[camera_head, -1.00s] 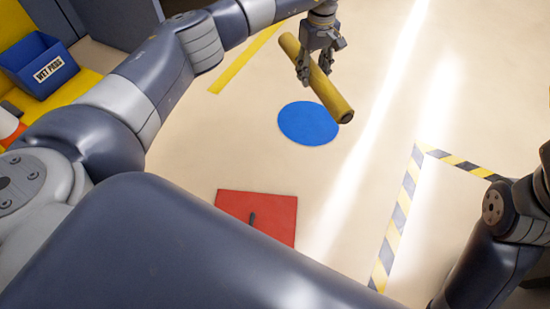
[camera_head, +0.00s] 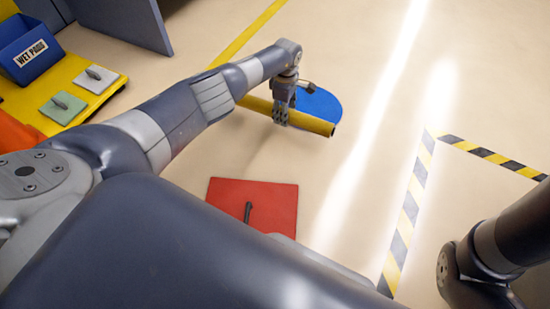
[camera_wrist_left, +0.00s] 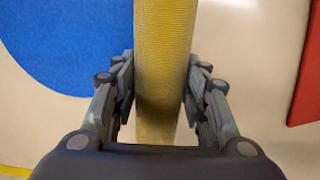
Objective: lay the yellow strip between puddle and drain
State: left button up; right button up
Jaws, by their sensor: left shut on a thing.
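My left gripper (camera_head: 281,110) is shut on the yellow strip (camera_head: 312,123), a thick rounded roll. In the left wrist view the strip (camera_wrist_left: 163,60) runs between the two fingers. The blue puddle (camera_head: 318,104) is a flat disc on the floor just behind the strip; it also shows in the left wrist view (camera_wrist_left: 70,40). The red square (camera_head: 275,203) with a dark handle, perhaps the drain cover, lies nearer to me. The strip lies across the gap between blue and red, close to the blue edge; I cannot tell if it touches the floor. My right gripper is out of view.
A yellow platform (camera_head: 98,97) at the left holds a white pad (camera_head: 94,79), a green pad (camera_head: 62,106) and a blue bin (camera_head: 28,50) marked wet pads. A yellow floor line (camera_head: 247,33) and black-yellow tape (camera_head: 408,215) mark the floor.

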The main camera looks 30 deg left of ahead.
pick_arm(q)
jog(key=shift+s+d+r+p, duration=0.1)
jog(key=shift+s+d+p, duration=0.1)
jog(key=shift+s, duration=0.2)
jog(key=shift+s+d+p, duration=0.1)
jog(key=shift+s+p, duration=0.1)
jog(key=shift+s, duration=0.2)
jog(key=s+d, duration=0.1)
jog(key=s, duration=0.3)
jog(key=s+d+f+b, duration=0.1)
jog(key=s, duration=0.3)
jog(key=s+d+b, duration=0.1)
jog(key=s+d, duration=0.1)
jog(key=s, duration=0.2)
jog(key=shift+f, duration=0.3)
jog(key=shift+s+d+b, duration=0.15)
jog(key=shift+s+b, duration=0.15)
jog(key=shift+s, duration=0.05)
jog(key=f+b, duration=0.1)
jog(key=d+f+b, duration=0.1)
jog(key=b, duration=0.1)
jog(key=shift+w+d+f, duration=0.25)
jog(key=shift+f, duration=0.15)
jog(key=shift+w+f+b, duration=0.1)
jog(key=shift+f+b, duration=0.25)
jog(key=shift+r, duration=0.1)
jog(key=shift+d, duration=0.1)
